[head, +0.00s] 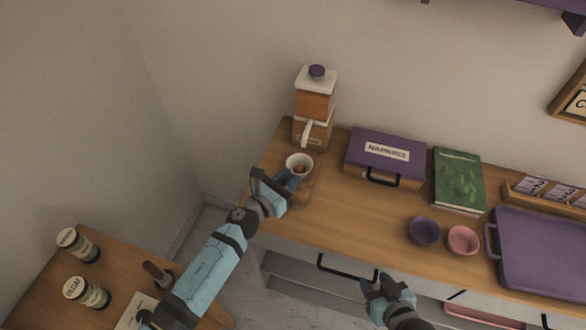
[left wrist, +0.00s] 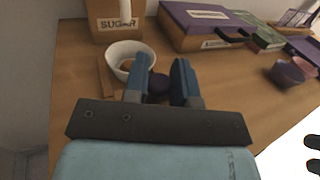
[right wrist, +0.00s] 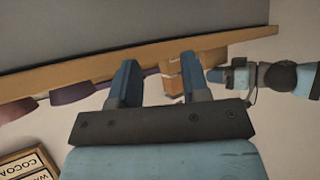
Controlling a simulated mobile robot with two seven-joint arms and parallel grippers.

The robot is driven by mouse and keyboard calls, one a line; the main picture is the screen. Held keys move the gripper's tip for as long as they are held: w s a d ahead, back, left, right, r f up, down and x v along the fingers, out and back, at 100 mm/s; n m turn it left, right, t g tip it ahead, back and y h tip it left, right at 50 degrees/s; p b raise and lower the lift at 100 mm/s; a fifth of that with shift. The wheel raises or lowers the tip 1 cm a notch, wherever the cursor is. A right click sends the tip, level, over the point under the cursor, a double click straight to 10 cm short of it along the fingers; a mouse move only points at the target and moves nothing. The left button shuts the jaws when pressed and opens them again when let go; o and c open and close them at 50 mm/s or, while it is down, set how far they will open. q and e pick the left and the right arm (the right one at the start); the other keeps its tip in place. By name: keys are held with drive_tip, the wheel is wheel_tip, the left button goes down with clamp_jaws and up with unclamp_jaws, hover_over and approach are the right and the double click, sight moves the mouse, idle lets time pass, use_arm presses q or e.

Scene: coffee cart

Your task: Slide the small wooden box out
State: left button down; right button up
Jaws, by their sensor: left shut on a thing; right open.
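The small wooden box (head: 305,189) shows partly beside my left gripper, near the counter's front left edge. In the left wrist view a strip of its wood (left wrist: 105,76) shows left of a white cup (left wrist: 124,56); the gripper hides most of the rest. My left gripper (head: 292,182) is shut on a dark purple knob (left wrist: 158,87), which appears to be on the box's front. The white cup (head: 299,163) is just behind the fingers; whether it stands in the box or behind it is unclear. My right gripper (head: 380,284) is open and empty, in front of the counter.
A sugar dispenser (head: 314,106) stands behind the cup. Right of it are a purple napkin box (head: 386,153), a green book (head: 458,180), a purple bowl (head: 424,231), a pink bowl (head: 464,240) and a purple tray (head: 545,256). The counter (head: 350,220) is clear right of my left gripper.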

use_arm(q)
drive_tip(key=s+a, duration=0.1)
drive_tip(key=s, duration=0.4)
drive_tip(key=s+a+b, duration=0.1)
drive_tip(key=s, duration=0.2)
drive_tip(key=shift+a+f, duration=0.1)
drive_tip(key=shift+a, duration=0.2)
drive_tip(key=shift+s, duration=0.2)
drive_tip(key=c, duration=1.3)
unclamp_jaws()
drive_tip(key=shift+o, duration=1.4)
drive_tip(key=shift+s+a, duration=0.15)
